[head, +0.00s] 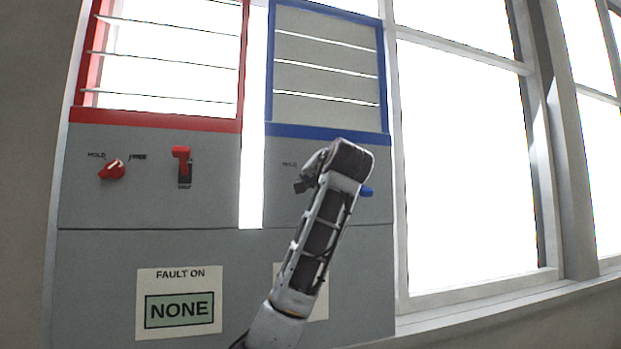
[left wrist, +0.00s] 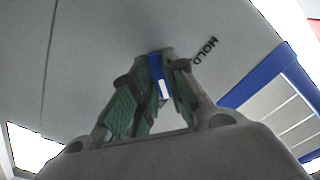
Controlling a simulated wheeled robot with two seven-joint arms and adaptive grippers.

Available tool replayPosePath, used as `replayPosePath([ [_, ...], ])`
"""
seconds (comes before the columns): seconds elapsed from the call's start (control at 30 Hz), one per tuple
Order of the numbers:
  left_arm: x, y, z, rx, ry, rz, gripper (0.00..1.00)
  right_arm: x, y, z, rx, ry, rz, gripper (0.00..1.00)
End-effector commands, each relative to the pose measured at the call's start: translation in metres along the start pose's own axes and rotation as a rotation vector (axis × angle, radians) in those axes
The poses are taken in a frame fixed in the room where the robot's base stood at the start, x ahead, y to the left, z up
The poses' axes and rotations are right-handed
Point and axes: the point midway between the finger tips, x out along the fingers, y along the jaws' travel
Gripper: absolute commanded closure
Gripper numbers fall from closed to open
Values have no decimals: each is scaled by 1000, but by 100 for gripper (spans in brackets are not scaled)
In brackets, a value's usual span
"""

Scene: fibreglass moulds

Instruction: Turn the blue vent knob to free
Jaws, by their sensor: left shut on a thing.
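The blue vent knob (left wrist: 155,66) shows in the left wrist view between the fingers of my left gripper (left wrist: 158,72), which is shut on it. A white mark is visible on the knob, and the word HOLD (left wrist: 204,52) is printed to its right on the grey panel. In the head view my left gripper (head: 309,176) is at the panel under the blue-framed vent (head: 328,130) and hides the knob. The word for the free position is hidden there. The blue vent's slats look closed. My right gripper is in neither view.
A blue handle (head: 366,191) sticks out just right of my left wrist. A red knob (head: 112,169) and red lever (head: 181,160) are on the left panel under the red-framed vent (head: 150,119). A sign (head: 179,275) reads FAULT ON NONE; another is partly hidden by my arm.

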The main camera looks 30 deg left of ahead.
Motion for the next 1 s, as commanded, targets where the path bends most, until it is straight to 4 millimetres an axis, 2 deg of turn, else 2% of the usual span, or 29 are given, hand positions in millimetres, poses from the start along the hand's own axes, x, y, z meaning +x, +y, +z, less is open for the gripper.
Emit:
replayPosePath([
  [0.3,0,0,0,93,-1,0,100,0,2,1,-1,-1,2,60],
  [0.73,0,0,0,103,0,1,100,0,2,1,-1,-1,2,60],
  [0.77,0,0,0,103,0,1,82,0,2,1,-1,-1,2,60],
  [0.8,0,0,0,103,0,1,77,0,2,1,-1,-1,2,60],
  [0.9,0,0,0,102,0,0,64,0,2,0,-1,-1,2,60],
  [1.0,0,0,0,102,0,0,64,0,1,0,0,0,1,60],
])
